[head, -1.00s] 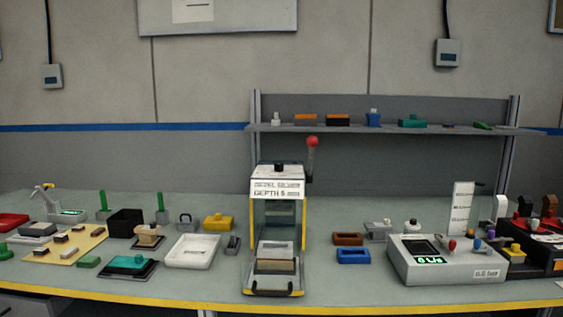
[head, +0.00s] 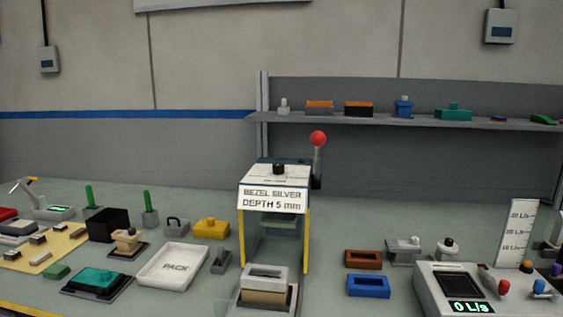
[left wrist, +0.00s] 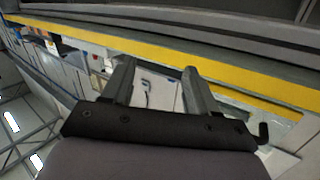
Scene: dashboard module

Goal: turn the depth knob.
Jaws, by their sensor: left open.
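The press-like machine (head: 243,225) stands in the middle of the bench, with yellow posts and a label reading "BEZEL SILVER DEPTH 5 mm" (head: 273,199). A small black knob (head: 279,168) sits on its top plate; I take it to be the depth knob. A lever with a red ball (head: 318,138) rises at its right rear. My left gripper (left wrist: 160,80) shows in the left wrist view, open with nothing between its fingers, by a yellow edge. Neither gripper shows in the head view.
A white tray marked PACK (head: 172,268) and a yellow block (head: 211,228) lie left of the machine. Brown (head: 363,259) and blue (head: 368,286) bins and a flow meter box (head: 440,292) lie right. A shelf (head: 400,119) runs behind.

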